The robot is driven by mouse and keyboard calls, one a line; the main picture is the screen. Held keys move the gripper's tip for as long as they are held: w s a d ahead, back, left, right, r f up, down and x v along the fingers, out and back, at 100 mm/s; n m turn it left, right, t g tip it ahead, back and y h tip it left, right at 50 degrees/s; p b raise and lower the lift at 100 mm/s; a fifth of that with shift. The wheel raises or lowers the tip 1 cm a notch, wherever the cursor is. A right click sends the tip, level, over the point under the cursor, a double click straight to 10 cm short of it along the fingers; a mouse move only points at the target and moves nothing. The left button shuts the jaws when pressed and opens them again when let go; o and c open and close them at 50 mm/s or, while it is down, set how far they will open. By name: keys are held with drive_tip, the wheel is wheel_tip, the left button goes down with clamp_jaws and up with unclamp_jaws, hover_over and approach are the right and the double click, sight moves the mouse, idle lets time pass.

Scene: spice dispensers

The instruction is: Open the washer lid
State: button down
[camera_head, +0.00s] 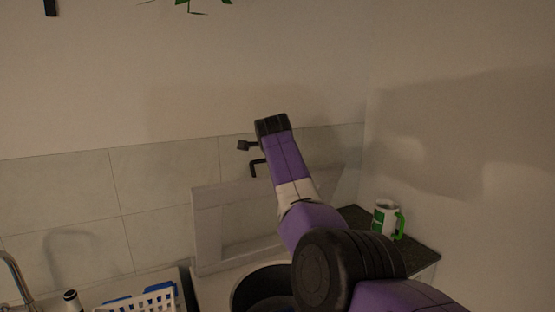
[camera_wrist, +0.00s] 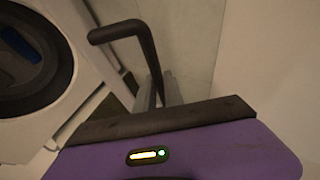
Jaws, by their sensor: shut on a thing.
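The white washer (camera_head: 209,289) stands against the tiled wall, low in the head view. Its round dark opening (camera_head: 262,287) shows partly behind my arm. A pale panel (camera_head: 213,213) stands up behind the opening; it looks like the raised lid, but I cannot be sure. My gripper (camera_head: 246,158) is near the panel's top edge, its dark bent fingers partly hidden behind my purple arm. In the wrist view the washer (camera_wrist: 82,22) is at the left, with something blue inside. A dark bent finger (camera_wrist: 125,32) crosses the middle. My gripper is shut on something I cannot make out.
A white basket (camera_head: 140,299) and a tap (camera_head: 17,280) are at lower left. Walls close off the back and right.

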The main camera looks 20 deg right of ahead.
drive_tip(key=shift+f, duration=0.2)
drive_tip(key=c, duration=1.7)
unclamp_jaws()
drive_tip(key=shift+d, duration=0.1)
drive_tip(key=shift+s+r, duration=0.1)
drive_tip(key=shift+r, duration=0.05)
drive_tip(key=shift+b+v, duration=1.75)
drive_tip(key=shift+v, duration=2.05)
